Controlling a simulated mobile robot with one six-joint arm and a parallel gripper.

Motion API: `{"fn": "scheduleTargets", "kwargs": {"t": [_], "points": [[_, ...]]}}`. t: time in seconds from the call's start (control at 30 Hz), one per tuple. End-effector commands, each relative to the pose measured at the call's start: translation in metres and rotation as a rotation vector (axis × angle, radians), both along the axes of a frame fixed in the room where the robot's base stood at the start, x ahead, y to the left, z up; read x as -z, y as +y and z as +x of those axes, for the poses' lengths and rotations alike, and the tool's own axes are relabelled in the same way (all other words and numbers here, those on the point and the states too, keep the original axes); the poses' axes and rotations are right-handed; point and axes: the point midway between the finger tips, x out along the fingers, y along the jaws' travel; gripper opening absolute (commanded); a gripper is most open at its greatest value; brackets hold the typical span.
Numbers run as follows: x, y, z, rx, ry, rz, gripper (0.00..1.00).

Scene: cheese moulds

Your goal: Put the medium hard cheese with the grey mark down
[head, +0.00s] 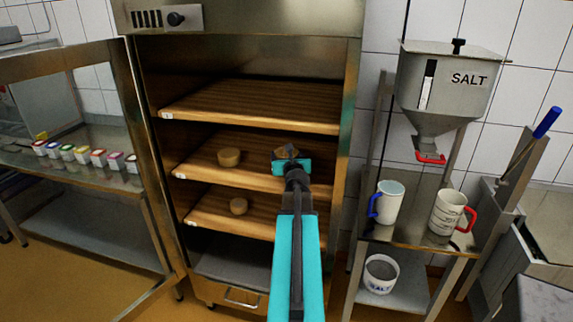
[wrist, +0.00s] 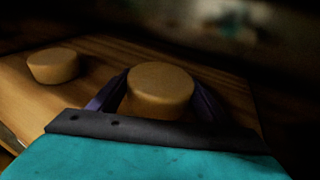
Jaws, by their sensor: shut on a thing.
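My gripper (head: 291,163) reaches into the open cabinet at the right part of the middle wooden shelf (head: 200,168). In the wrist view its two dark fingers stand on either side of a round, pale yellow-brown cheese (wrist: 161,82) and are shut on it. In the head view this cheese (head: 288,151) is mostly hidden behind my gripper. It is upright, over or on the shelf; I cannot tell whether it touches the boards. No grey mark shows on it. A second round cheese (head: 229,157) sits on the same shelf to the left, apart; it also shows in the wrist view (wrist: 53,66).
A third cheese (head: 238,206) lies on the lower shelf (head: 205,212). The upper shelf (head: 250,105) is empty and close above. The cabinet's glass door (head: 132,150) stands open at left. A salt hopper (head: 445,90) and mugs (head: 388,203) are at right.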

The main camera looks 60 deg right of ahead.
Motion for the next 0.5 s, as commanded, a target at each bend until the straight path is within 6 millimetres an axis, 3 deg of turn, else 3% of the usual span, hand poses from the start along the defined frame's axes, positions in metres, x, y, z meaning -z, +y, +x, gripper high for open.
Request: {"fn": "scheduleTargets", "kwargs": {"t": [0.03, 0.2, 0.5], "points": [[0.012, 0.001, 0.0, -0.001, 0.0, 0.004, 0.49], [0.03, 0.001, 0.0, 0.0, -0.001, 0.002, 0.49], [0.033, 0.001, 0.0, 0.0, 0.001, 0.001, 0.49]]}}
